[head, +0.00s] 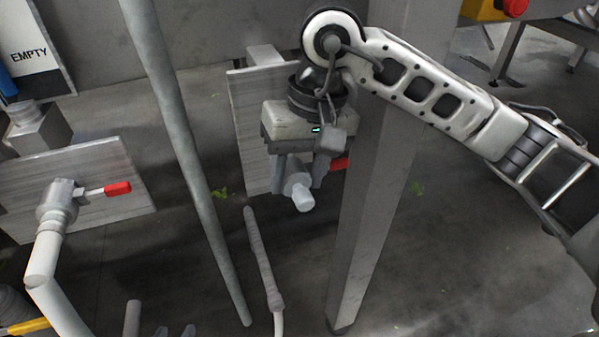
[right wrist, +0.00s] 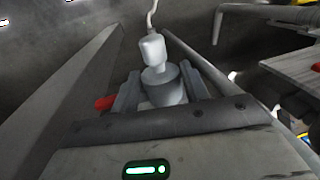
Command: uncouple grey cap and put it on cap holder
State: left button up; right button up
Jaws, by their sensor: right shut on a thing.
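The grey cap (head: 298,190) has a wide body and a narrower pale end. It is in front of the right-hand panel (head: 245,125), and it also shows in the right wrist view (right wrist: 163,85). My right gripper (head: 298,178) is shut on the cap, with one finger on each side of it; it also shows in the right wrist view (right wrist: 160,92). The gripper body hides most of the coupling behind, so I cannot tell whether cap and coupling are joined. A red lever (head: 340,163) shows beside the gripper. Two small tips at the bottom edge look like my left gripper (head: 175,331). I cannot identify the cap holder.
A left panel (head: 110,165) carries a coupling (head: 57,200) with a red-handled lever (head: 117,188) and a pale hose (head: 42,262). A slanted pipe (head: 178,125) and a thick post (head: 365,190) flank my right gripper. A thin rod (head: 262,258) stands below the cap.

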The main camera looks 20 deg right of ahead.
pick_arm(q)
jog(key=shift+s+f, duration=0.2)
jog(key=shift+s, duration=0.2)
pick_arm(e)
jog(key=shift+w+d+r, duration=0.1)
jog(key=shift+w+r, duration=0.35)
jog(key=shift+w, duration=0.3)
pick_arm(q)
jog(key=shift+f+b, duration=0.15)
jog(key=shift+b, duration=0.15)
pick_arm(e)
jog(key=shift+s, duration=0.1)
pick_arm(q)
jog(key=shift+w+f, duration=0.2)
jog(key=shift+f, duration=0.1)
pick_arm(e)
jog(key=shift+s+f, duration=0.15)
jog(key=shift+s, duration=0.15)
pick_arm(q)
jog(key=shift+w+f, duration=0.1)
jog(key=shift+f+b, duration=0.2)
jog(key=shift+b, duration=0.3)
pick_arm(e)
jog(key=shift+s+f, duration=0.1)
jog(key=shift+f, duration=0.05)
pick_arm(q)
jog(key=shift+f, duration=0.3)
